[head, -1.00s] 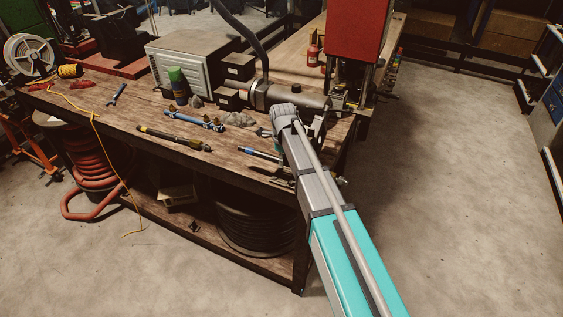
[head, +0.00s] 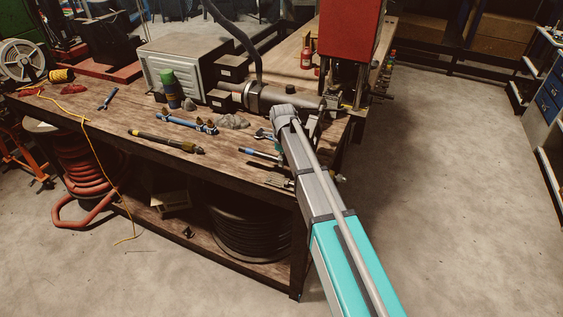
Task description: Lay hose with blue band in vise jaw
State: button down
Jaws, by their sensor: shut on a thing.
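The hose with the blue band (head: 262,153) shows in the head view as a short piece near the bench's front right edge, just left of my arm. Its right end passes out of sight behind my arm. My gripper is hidden behind my own forearm, so its hold on the hose cannot be seen. A silver metal part (head: 279,182) at the bench edge, left of my arm, may belong to the vise.
A hose with a yellow band (head: 166,140) lies on the wooden bench (head: 110,124). Behind it are a blue tool (head: 187,122), a green-capped bottle (head: 170,88) and a grey metal cabinet (head: 185,62). A red machine (head: 350,40) stands behind my arm. Floor (head: 450,200) on the right is clear.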

jog(key=shift+w+d+f+b, duration=0.3)
jog(key=shift+w+f+b, duration=0.25)
jog(key=shift+w+f, duration=0.2)
jog(key=shift+f+b, duration=0.5)
jog(key=shift+b, duration=0.05)
jog(key=shift+f, duration=0.15)
dwell(0.4)
jog(key=shift+c, duration=1.8)
grip_release()
